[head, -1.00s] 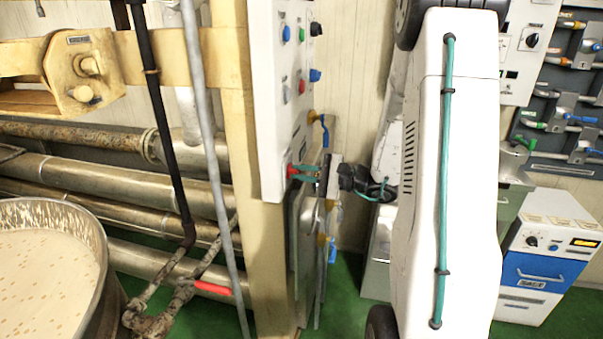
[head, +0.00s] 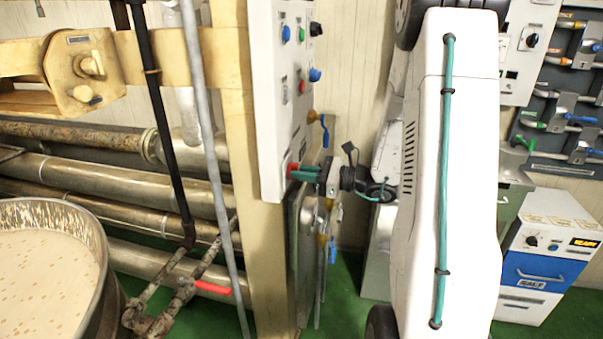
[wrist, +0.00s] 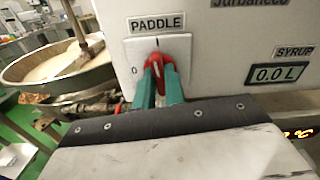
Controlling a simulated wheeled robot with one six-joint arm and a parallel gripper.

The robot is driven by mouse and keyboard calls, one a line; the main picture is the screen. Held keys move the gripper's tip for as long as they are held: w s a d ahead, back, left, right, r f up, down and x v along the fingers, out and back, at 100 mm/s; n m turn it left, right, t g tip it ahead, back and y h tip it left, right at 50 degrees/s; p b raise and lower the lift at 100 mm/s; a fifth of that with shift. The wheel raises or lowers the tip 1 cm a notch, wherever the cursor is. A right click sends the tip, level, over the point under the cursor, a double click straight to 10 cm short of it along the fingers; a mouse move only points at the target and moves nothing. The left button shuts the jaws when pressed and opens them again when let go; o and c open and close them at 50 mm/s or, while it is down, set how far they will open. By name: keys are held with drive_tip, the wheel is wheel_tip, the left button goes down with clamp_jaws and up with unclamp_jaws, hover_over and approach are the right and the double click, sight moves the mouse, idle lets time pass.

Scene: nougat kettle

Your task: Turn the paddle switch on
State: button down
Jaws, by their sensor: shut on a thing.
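The paddle switch is a red knob (wrist: 154,66) on a square white plate under a PADDLE label (wrist: 157,23) in the wrist view. A 0 mark shows at the plate's left. The knob looks close to upright; its exact pointing is partly hidden by my fingers. My gripper (wrist: 159,78) has its two green fingers closed on either side of the red knob. In the head view the switch (head: 291,169) is low on the white control panel (head: 268,100), seen from the side, with my gripper (head: 299,172) reaching it from the right.
A SYRUP display (wrist: 278,74) reads 0.0 L, right of the switch. Several coloured buttons and knobs sit higher on the panel. A blue-handled valve (head: 323,125) is close to my gripper. A kettle of pale mix (head: 48,260) stands at the left, and pipes run behind it.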

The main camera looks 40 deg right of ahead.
drive_tip(key=shift+m, duration=0.7)
drive_tip(key=c, duration=1.5)
unclamp_jaws()
drive_tip(key=shift+d, duration=0.1)
drive_tip(key=shift+o, duration=0.2)
drive_tip(key=v, duration=0.7)
drive_tip(key=shift+s+d, duration=0.25)
drive_tip(key=shift+s, duration=0.1)
